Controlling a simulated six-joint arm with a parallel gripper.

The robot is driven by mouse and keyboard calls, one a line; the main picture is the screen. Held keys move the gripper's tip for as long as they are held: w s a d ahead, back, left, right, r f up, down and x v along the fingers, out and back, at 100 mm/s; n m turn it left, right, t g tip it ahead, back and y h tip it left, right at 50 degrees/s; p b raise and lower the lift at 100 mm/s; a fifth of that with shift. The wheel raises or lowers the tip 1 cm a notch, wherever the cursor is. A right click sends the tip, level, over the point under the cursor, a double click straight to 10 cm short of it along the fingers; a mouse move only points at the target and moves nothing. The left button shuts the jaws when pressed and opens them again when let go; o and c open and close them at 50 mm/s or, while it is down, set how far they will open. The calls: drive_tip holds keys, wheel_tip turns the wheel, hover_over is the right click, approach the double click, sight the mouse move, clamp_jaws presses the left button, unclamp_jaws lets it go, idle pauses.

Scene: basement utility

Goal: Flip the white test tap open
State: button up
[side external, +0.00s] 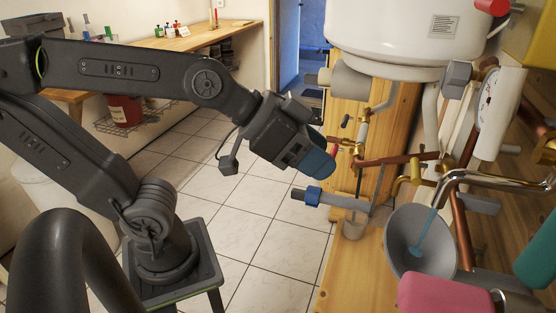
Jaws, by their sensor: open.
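My gripper (319,164) reaches in from the left with blue tips, angled down to the right. It is open, with nothing seen between its fingers; the gap between them is mostly hidden from this side. Its tips are just left of the small brass and copper fittings (358,152) under the white boiler. A small pale piece (362,131) stands above these fittings and may be the white test tap; I cannot tell for sure, nor which way its lever points. I see no clear contact between gripper and fittings.
A grey-blue horizontal pipe (340,201) lies just below my gripper. The white boiler (400,40) hangs above. Copper pipes (458,215), a chrome spout (500,181) and a grey funnel (405,262) crowd the right. A small cup (354,228) stands below. The tiled floor (265,205) is clear.

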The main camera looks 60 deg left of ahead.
drive_tip(key=s+a+f+n+g+y, duration=0.2)
drive_tip(key=a+f+y, duration=0.1)
drive_tip(key=a+f, duration=0.2)
drive_tip(key=shift+s+a+n+g, duration=0.3)
drive_tip(key=shift+a+n+g, duration=0.1)
drive_tip(key=shift+a, duration=0.45)
